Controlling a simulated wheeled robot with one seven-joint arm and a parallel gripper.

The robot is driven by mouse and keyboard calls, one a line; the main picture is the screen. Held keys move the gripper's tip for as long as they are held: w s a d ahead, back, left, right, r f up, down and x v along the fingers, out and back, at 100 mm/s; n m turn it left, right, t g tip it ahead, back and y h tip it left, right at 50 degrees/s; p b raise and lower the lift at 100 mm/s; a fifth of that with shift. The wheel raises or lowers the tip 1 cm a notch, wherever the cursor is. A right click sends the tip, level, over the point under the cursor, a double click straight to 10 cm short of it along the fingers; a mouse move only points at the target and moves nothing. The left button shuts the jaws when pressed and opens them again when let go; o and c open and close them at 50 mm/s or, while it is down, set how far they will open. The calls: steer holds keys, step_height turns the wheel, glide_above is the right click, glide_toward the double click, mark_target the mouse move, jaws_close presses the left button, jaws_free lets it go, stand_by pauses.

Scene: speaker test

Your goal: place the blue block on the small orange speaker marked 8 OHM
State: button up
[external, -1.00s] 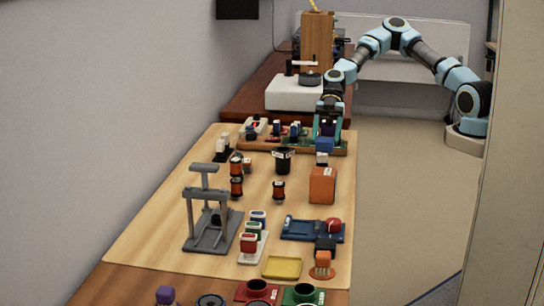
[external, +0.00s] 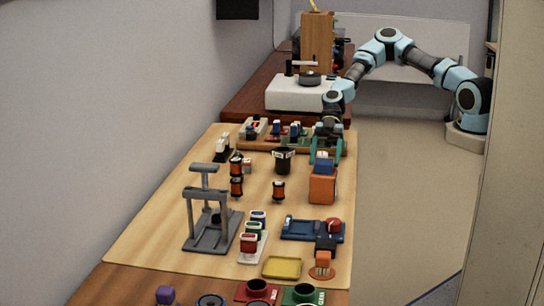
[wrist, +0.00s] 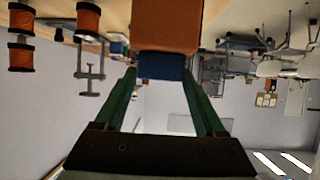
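The orange speaker (external: 321,190) stands upright on the right side of the light wood table; its marking is too small to read. The blue block (external: 323,167) sits on top of it, near the back edge. In the wrist view the block (wrist: 161,67) lies against the orange speaker (wrist: 167,25) with no visible gap. My gripper (external: 325,158) is just behind the block, with its green fingers spread apart. In the wrist view the gripper (wrist: 159,75) has a finger on each side of the block, near its far end, and the space between them is otherwise empty.
A small white-topped item (external: 321,155) stands behind the speaker. A black cup (external: 283,161) and orange-black spools (external: 278,191) are to the left.

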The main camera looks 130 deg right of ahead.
steer(key=o, duration=0.3)
steer(key=shift+r, duration=0.25)
steer(key=b+v, duration=0.2)
steer(key=v, duration=1)
steer(key=shift+b, duration=0.35)
